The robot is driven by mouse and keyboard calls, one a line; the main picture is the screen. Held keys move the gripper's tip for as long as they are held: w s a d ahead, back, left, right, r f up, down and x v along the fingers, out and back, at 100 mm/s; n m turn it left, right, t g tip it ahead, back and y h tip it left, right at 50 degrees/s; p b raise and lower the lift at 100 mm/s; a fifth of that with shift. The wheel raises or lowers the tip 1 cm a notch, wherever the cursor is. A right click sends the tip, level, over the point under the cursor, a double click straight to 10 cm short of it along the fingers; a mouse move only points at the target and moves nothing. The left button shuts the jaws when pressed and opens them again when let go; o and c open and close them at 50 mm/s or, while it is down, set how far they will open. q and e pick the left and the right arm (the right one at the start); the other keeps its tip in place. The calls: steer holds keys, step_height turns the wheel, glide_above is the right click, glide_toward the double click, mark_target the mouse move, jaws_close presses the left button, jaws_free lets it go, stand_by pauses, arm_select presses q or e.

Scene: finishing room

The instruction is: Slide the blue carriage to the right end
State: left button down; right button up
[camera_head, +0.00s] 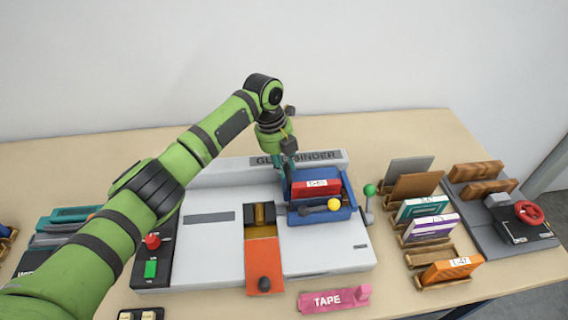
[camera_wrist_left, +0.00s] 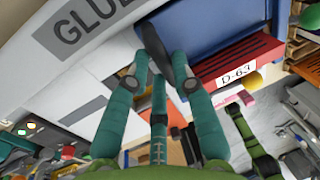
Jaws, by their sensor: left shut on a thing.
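The blue carriage (camera_head: 310,219) sits on the right part of the white glue binder (camera_head: 206,258). It holds a red block (camera_head: 313,191) labelled D-63 and has a yellow knob (camera_head: 334,205) in front. My left gripper (camera_head: 286,176) reaches down at the carriage's left rear side. In the left wrist view, its teal fingers (camera_wrist_left: 172,75) are shut on a dark upright part next to the blue carriage wall (camera_wrist_left: 210,25). The fingers partly hide this part. My right gripper is not in view.
A green-knobbed lever (camera_head: 369,190) stands just right of the carriage. An orange chute (camera_head: 264,262) lies at the front, with a pink tape holder (camera_head: 336,299) nearby. Wooden racks (camera_head: 430,250) with labelled blocks stand farther right. A button panel (camera_head: 152,262) is at left.

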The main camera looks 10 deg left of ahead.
arm_select(q)
steer(key=shift+d+r, duration=0.15)
steer(key=shift+d, duration=0.05)
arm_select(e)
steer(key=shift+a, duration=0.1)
arm_select(q)
steer(key=c, duration=1)
jaws_free()
steer(key=shift+c, duration=0.2)
steer(key=shift+w+d, duration=0.1)
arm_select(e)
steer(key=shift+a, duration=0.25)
arm_select(q)
steer(key=shift+r, duration=0.1)
step_height(320, 180, up, 11)
steer(key=a, duration=0.2)
steer(key=shift+s+a+r, duration=0.15)
steer(key=shift+s+a, duration=0.05)
steer(key=shift+s, duration=0.1)
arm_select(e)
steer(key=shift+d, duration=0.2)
